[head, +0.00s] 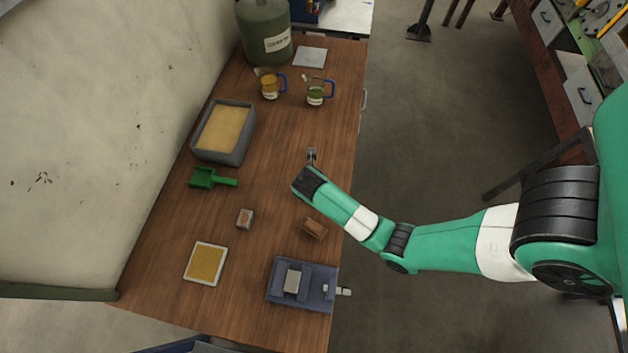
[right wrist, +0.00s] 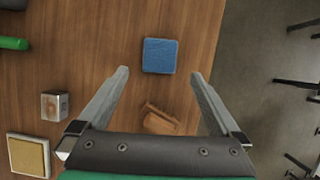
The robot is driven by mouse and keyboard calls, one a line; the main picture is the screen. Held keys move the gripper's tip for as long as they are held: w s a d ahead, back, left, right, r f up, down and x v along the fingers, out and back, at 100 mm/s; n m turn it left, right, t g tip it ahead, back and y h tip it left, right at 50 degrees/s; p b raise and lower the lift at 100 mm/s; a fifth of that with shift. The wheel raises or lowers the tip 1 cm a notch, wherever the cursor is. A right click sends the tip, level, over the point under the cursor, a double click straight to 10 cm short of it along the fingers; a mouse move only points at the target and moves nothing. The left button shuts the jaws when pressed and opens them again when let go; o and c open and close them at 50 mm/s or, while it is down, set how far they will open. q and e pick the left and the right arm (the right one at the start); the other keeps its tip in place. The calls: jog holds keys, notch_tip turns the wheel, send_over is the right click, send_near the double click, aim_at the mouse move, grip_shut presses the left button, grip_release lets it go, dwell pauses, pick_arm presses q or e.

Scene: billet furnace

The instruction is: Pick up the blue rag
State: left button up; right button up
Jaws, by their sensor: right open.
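The blue rag (right wrist: 160,55) is a folded, square-looking blue cloth lying flat on the wooden bench (right wrist: 95,35) in the right wrist view. I cannot make it out in the head view, where my right arm may cover it. My right gripper (right wrist: 160,74) is open and empty. In the right wrist view its two fingertips are spread on either side, with the rag just past them and in line with the gap. In the head view the right gripper (head: 311,155) is over the right half of the bench. My left gripper is not in view.
A brown wooden item (head: 314,228) lies near the rag, and a small block (head: 245,218) is further left. A green scoop (head: 205,178), a sand-filled tray (head: 195,152), two jugs (head: 270,85) and a blue-grey vise-like fixture (head: 285,300) also stand on the bench.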

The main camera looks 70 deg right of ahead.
jog(key=b+x, duration=0.1)
jog(key=x, duration=0.4)
jog(key=shift+d+f, duration=0.15)
jog(key=shift+f, duration=0.15)
jog(key=x, duration=0.1)
jog(key=b+x, duration=0.1)
jog(key=x, duration=0.1)
jog(key=b+x, duration=0.1)
jog(key=x, duration=0.1)
jog(key=shift+s+a+f, duration=0.1)
jog(key=shift+a+f, duration=0.05)
jog(key=shift+a, duration=0.1)
jog(key=c, duration=1.1)
jog(key=shift+c, duration=0.2)
jog(key=shift+r, duration=0.6)
jog(key=p+v, duration=0.2)
jog(key=v, duration=0.1)
jog(key=shift+s+d+r, duration=0.1)
jog(key=shift+d+r, duration=0.15)
jog(key=shift+r, duration=0.15)
jog(key=s+a+r+p, duration=0.3)
jog(key=s+a+r, duration=0.5)
jog(key=s+a, duration=0.1)
jog(key=shift+s+a+r, duration=0.15)
jog(key=shift+s, duration=0.05)
